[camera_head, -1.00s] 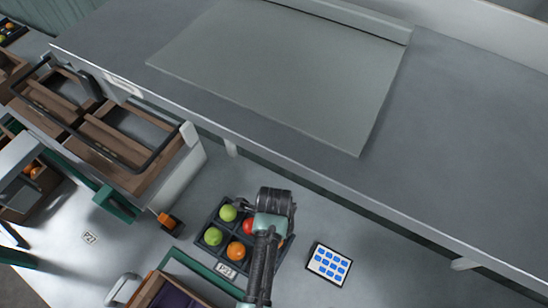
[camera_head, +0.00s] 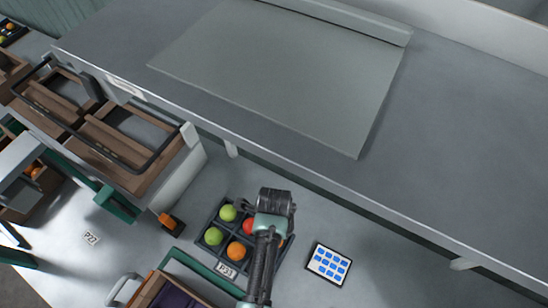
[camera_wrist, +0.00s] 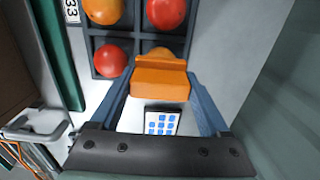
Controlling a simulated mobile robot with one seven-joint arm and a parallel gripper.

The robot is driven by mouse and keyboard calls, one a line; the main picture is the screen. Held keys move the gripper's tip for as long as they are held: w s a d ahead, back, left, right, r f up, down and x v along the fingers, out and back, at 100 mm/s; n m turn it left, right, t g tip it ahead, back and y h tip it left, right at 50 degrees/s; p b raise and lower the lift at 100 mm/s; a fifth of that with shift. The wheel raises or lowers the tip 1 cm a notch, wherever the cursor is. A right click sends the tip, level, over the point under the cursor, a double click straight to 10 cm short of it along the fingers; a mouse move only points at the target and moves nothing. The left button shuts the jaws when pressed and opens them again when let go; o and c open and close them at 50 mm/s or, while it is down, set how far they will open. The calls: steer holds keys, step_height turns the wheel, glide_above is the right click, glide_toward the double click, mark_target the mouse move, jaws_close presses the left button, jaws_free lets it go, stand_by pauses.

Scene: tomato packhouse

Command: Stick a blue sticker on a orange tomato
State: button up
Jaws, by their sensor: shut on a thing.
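A dark tray (camera_head: 207,222) holds green, red and orange tomatoes in compartments. In the head view an orange tomato (camera_head: 236,250) sits in the tray's front part. My gripper (camera_wrist: 160,85) is shut on this tool, at the tray's edge; whether the tool touches the tomato cannot be told. A white sheet with blue stickers (camera_head: 328,264) lies right of the tray. A white panel with blue squares (camera_wrist: 162,123) shows between my fingers.
Red tomatoes (camera_wrist: 166,14) sit in neighbouring compartments. An orange and black device (camera_head: 168,222) stands left of the tray. A green-edged crate (camera_head: 190,262) is in front. A grey bench (camera_head: 460,150) runs behind. Bare table surrounds the sticker sheet.

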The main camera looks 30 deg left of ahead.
step_height(320, 180, up, 7)
steer(key=p, duration=0.7)
